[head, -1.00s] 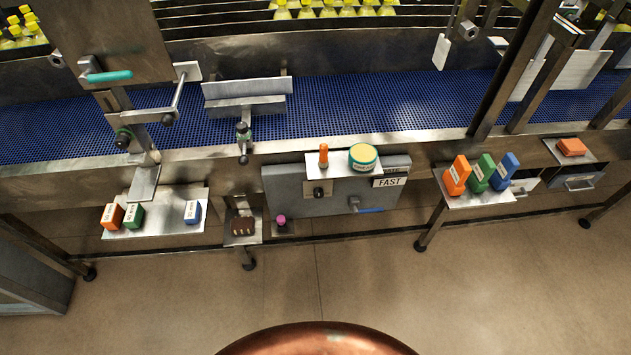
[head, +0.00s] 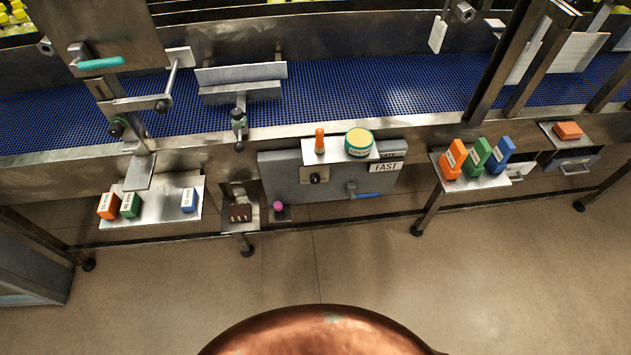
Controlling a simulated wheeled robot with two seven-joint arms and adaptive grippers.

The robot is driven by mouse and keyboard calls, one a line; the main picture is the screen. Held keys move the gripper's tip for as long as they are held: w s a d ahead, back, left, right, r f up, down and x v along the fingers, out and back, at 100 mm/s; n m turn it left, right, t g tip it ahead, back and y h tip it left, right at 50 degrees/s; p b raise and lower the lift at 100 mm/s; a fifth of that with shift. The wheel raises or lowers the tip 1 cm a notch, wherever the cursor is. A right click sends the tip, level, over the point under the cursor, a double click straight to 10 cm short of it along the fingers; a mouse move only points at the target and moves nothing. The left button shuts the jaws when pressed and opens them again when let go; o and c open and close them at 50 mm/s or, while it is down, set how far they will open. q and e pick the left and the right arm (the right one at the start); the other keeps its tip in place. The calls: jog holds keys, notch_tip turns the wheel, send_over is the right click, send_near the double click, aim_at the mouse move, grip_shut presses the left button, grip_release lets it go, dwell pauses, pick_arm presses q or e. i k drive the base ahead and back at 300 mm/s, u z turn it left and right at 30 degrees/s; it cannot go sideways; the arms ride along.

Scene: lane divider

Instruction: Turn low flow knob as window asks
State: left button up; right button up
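A grey panel (head: 285,183) hangs on the front of the conveyor, below the belt. A small black knob (head: 315,178) sits on a plate at its left part; any mark on the knob is too small to read. A blue-handled lever (head: 365,195) sticks out at the panel's lower edge. Neither of my grippers is in view, and nothing touches the knob.
Above the panel, a shelf (head: 338,152) carries an orange-handled item (head: 320,141) and a yellow-topped green tin (head: 359,142). Side trays hold coloured blocks, left (head: 164,208) and right (head: 470,178). A pink knob (head: 277,206) sits low on the left.

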aim_at(314, 177)
jog(key=u, duration=1.15)
jog(key=k, duration=0.55)
jog(key=z, duration=0.05)
